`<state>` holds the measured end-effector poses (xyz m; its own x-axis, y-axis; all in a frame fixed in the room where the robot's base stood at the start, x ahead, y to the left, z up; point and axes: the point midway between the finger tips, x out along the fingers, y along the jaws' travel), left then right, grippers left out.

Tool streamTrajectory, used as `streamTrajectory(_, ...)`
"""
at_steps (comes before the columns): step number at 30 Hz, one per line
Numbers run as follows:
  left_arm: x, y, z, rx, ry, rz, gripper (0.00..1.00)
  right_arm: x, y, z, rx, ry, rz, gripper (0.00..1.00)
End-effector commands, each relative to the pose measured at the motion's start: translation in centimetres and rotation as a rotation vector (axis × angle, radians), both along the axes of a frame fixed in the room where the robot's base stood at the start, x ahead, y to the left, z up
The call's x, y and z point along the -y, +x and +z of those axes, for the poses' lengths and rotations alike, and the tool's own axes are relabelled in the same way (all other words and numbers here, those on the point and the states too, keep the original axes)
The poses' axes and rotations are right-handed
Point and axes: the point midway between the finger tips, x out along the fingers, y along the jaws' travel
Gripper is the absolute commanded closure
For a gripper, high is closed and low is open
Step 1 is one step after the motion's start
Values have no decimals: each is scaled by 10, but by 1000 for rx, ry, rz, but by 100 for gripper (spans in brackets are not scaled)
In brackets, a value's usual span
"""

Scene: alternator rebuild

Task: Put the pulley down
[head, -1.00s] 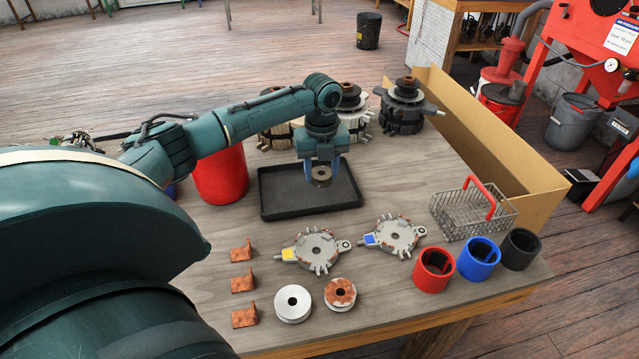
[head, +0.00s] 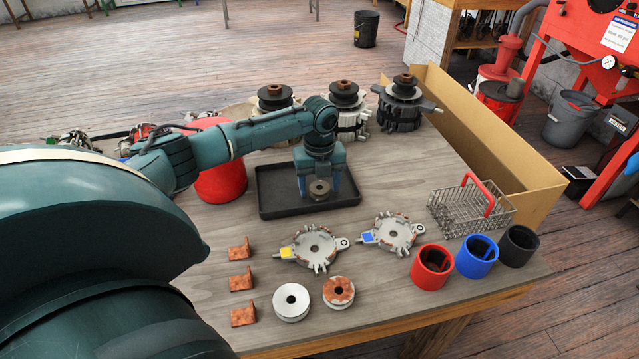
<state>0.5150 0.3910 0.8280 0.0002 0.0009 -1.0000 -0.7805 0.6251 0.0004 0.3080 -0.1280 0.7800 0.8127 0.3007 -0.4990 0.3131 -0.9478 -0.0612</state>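The pulley (head: 319,190), a small grey-brown ring with a dark centre hole, is between the two blue fingers of my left gripper (head: 319,188). The gripper points down and is shut on it from both sides. They are at the black tray (head: 275,209), over its right part. The pulley is very low, and I cannot tell whether its underside touches the tray floor. My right gripper is not in view.
A silver pulley (head: 291,301) and a rusty pulley (head: 339,292) lie in front, below two alternator housings (head: 315,247). A red bin (head: 220,174) stands left of the tray. Alternators (head: 402,105) stand behind. A wire basket (head: 470,208) and several cups (head: 432,267) are at right.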

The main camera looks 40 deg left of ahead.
Motion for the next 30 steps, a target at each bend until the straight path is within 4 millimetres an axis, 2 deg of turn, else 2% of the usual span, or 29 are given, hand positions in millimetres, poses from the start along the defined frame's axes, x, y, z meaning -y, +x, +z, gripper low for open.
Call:
streamTrajectory(7,0,0,1,0,0,0,35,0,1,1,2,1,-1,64)
streamTrajectory(11,0,1,9,3,0,0,35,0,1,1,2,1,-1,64)
streamTrajectory(14,0,1,24,5,0,1,35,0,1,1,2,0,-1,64)
streamTrajectory(24,0,1,96,4,-1,1,35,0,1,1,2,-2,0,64)
streamTrajectory(30,0,1,119,2,-1,1,35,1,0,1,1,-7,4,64)
